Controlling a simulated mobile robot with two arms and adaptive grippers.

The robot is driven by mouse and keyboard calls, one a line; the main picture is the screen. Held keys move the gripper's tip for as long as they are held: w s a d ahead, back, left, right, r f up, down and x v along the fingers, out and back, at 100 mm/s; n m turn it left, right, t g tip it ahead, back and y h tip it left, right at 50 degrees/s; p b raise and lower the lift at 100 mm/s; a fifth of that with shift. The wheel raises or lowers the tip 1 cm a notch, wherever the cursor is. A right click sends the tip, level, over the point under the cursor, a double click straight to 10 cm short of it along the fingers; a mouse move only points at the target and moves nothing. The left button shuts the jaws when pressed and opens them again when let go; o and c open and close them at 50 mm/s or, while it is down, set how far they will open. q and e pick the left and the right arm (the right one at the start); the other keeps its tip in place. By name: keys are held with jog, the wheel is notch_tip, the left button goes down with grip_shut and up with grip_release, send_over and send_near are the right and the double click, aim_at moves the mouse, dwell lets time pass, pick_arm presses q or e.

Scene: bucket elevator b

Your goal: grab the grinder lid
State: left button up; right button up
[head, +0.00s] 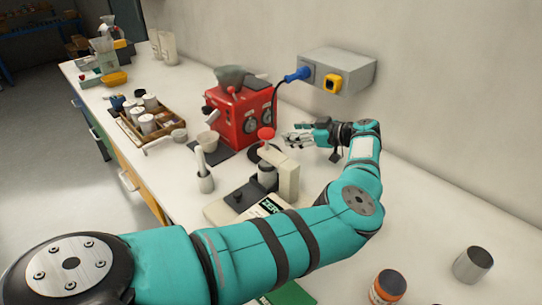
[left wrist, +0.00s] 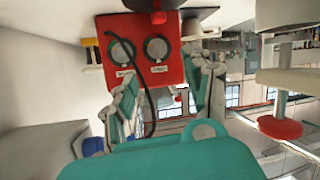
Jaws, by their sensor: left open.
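A small grey and beige machine (head: 288,172) stands mid-counter with a dark cylinder on it and a red knob-like piece (head: 266,133) at its top. The red piece also shows at the right of the left wrist view (left wrist: 280,127). My left gripper (head: 290,138) is open and empty, just right of and behind the red piece, fingers pointing left. Its fingers (left wrist: 165,100) show in the upside-down left wrist view, in front of the red machine. My right gripper is out of view.
A red machine (head: 241,112) with dials and a grey hopper stands behind. A wall box (head: 338,72) has a blue plug and cable. A metal cup (head: 472,265) and brown jar (head: 387,287) stand front right.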

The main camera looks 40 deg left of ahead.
pick_arm(q)
jog(key=d+f+m, duration=0.1)
jog(key=d+f, duration=0.1)
jog(key=d, duration=0.2)
jog(key=h+b, duration=0.1)
jog(key=b, duration=0.4)
send_near(264, 143)
jog(key=f, duration=0.1)
jog(key=a, duration=0.1)
jog(key=a+f, duration=0.1)
jog(key=shift+s+a+f+m, duration=0.25)
jog(key=shift+f+m, duration=0.05)
jog(key=shift+f, duration=0.05)
jog(key=shift+a+f, duration=0.1)
jog(key=shift+a, duration=0.5)
jog(key=b+x, duration=0.4)
jog(key=x, duration=0.1)
jog(key=shift+a+b, duration=0.1)
jog(key=shift+b, duration=0.3)
jog(key=shift+a, duration=0.2)
jog(key=shift+r, duration=0.25)
jog(key=shift+c, duration=0.9)
grip_shut()
